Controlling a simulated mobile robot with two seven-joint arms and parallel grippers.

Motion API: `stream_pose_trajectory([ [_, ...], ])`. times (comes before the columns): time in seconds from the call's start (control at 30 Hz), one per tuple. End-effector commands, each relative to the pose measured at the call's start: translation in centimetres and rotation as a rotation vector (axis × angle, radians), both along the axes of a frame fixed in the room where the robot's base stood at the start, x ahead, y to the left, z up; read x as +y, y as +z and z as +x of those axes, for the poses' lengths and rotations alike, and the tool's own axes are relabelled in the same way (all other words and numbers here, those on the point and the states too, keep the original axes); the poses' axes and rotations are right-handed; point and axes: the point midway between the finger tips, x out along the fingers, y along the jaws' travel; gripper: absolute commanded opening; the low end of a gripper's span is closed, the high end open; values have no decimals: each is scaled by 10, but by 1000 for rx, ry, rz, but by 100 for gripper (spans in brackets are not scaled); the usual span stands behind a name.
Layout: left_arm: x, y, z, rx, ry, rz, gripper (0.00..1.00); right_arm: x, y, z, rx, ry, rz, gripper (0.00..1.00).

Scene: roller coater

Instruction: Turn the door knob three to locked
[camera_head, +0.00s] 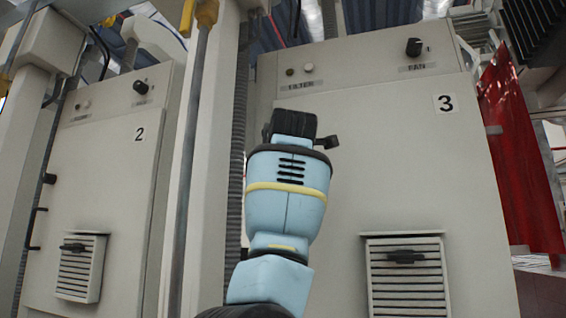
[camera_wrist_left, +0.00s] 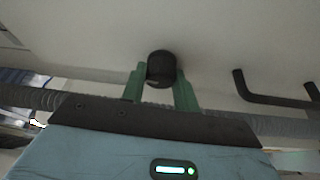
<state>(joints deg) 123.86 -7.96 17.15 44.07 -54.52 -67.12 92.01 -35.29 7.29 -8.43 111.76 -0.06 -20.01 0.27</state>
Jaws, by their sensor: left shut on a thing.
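Door three is the pale cabinet door marked 3 (camera_head: 395,165) in the head view. Its door knob is hidden there behind my left arm, which covers the door's left edge. In the left wrist view, a round black knob (camera_wrist_left: 161,66) stands out from a pale flat panel. The green fingers of my left gripper (camera_wrist_left: 160,80) are on either side of it, shut on it. How far the knob is turned cannot be told. In the head view the left fingers are hidden. My right gripper is in neither view.
A black fan switch (camera_head: 413,47) sits above door three, and a louvred vent (camera_head: 407,283) lies low on it. Cabinet two (camera_head: 115,165) and a grey post (camera_head: 190,150) stand left. A red curtain (camera_head: 520,155) hangs right. A black bent handle (camera_wrist_left: 270,98) is beside the knob.

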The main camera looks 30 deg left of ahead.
Motion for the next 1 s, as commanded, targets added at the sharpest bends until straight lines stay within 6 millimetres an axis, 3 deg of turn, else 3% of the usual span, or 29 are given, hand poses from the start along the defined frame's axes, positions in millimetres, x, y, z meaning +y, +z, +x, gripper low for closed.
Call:
stream_pose_trajectory([
  [0.3,0,0,0,-24,-2,-106,7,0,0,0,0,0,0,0],
  [0.8,0,0,0,-30,-2,-124,7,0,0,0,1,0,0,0],
  [0.83,0,0,0,-30,-2,-124,31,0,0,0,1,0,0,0],
  [1.0,0,0,0,-30,-1,-123,52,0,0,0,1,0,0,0],
])
